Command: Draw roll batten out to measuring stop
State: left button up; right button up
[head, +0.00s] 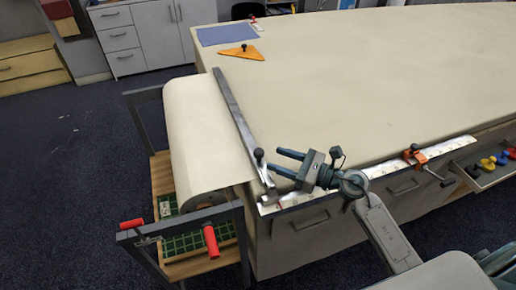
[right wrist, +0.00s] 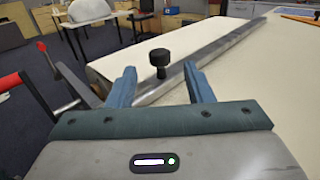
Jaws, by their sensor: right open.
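The roll batten is a long grey metal bar (head: 233,108) lying along the left end of the table, by the cloth roll (head: 196,135). A black knob (head: 259,154) stands upright near its front end. My right gripper (head: 276,161) is open just right of the knob. In the right wrist view the knob (right wrist: 160,60) shows between and beyond the two blue fingers; I see no contact. The batten (right wrist: 205,60) runs away behind it. The measuring stop appears to be the orange clamp (head: 414,155) on the white scale (head: 444,150) along the front edge. My left gripper is not in view.
A roll stand with red handles (head: 210,240) is at the left end. An orange triangle (head: 242,53) and blue mat (head: 227,34) lie far back. An open drawer (head: 492,172) with coloured items juts out at right. The cloth tabletop (head: 350,80) is mostly clear.

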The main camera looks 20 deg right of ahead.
aim_at(260, 151)
jog(key=p+x, duration=0.2)
jog(key=x, duration=0.3)
jog(key=shift+w+a+r, duration=0.1)
jog(key=shift+w+a, duration=0.15)
jog(key=shift+w, duration=0.05)
jog(key=shift+w+a, duration=0.3)
jog(key=shift+a, duration=0.1)
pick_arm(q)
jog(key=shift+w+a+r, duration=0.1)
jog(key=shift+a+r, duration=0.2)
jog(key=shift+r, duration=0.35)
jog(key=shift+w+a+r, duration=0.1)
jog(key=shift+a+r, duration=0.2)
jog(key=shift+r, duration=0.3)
pick_arm(e)
jog(key=shift+c, duration=0.7)
grip_shut()
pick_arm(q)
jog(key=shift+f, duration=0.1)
pick_arm(e)
jog(key=shift+d, duration=0.1)
